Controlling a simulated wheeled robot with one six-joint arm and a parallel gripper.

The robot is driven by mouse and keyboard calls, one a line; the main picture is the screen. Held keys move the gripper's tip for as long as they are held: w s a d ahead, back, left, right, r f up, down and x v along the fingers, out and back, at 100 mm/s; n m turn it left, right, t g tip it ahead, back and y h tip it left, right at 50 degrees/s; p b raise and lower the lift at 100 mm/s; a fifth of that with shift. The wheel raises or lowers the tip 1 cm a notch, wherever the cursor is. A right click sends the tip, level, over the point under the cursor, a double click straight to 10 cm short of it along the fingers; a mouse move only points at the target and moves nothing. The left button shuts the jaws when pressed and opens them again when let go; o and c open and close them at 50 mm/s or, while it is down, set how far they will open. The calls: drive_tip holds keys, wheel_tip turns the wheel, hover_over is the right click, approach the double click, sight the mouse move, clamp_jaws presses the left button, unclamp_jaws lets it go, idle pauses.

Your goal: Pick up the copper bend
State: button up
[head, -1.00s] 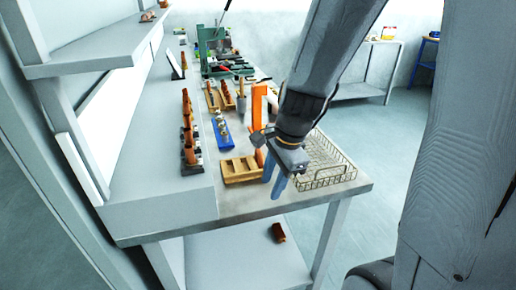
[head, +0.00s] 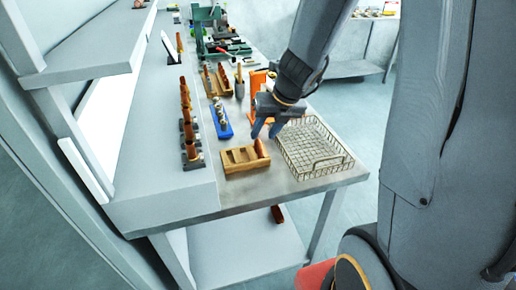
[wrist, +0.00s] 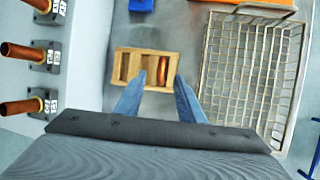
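The copper bend, as I take it, is a curved copper piece (head: 261,148) in the right-hand slot of a small wooden rack (head: 238,163) near the bench's front edge. In the wrist view the copper piece (wrist: 163,70) lies lengthwise in that slot of the rack (wrist: 121,67); its other slots look empty. My gripper (head: 265,131) is open and empty, above the bench near the rack's right end. In the wrist view my gripper (wrist: 157,84) has its two blue fingers apart, pointing at the rack with the copper piece between their lines, not touching it.
A wire basket (head: 313,150) stands close to the rack's right. A blue rack (head: 221,118) and an orange item (head: 257,80) stand behind. Copper pieces on dark stands (head: 190,143) line the ledge to the left.

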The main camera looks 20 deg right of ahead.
sight(259, 141)
drive_tip(key=b+x, duration=0.1)
drive_tip(key=x, duration=0.4)
drive_tip(key=shift+w+d+b, duration=0.1)
drive_tip(key=shift+w+b, duration=0.05)
drive_tip(key=shift+b, duration=0.2)
clamp_jaws()
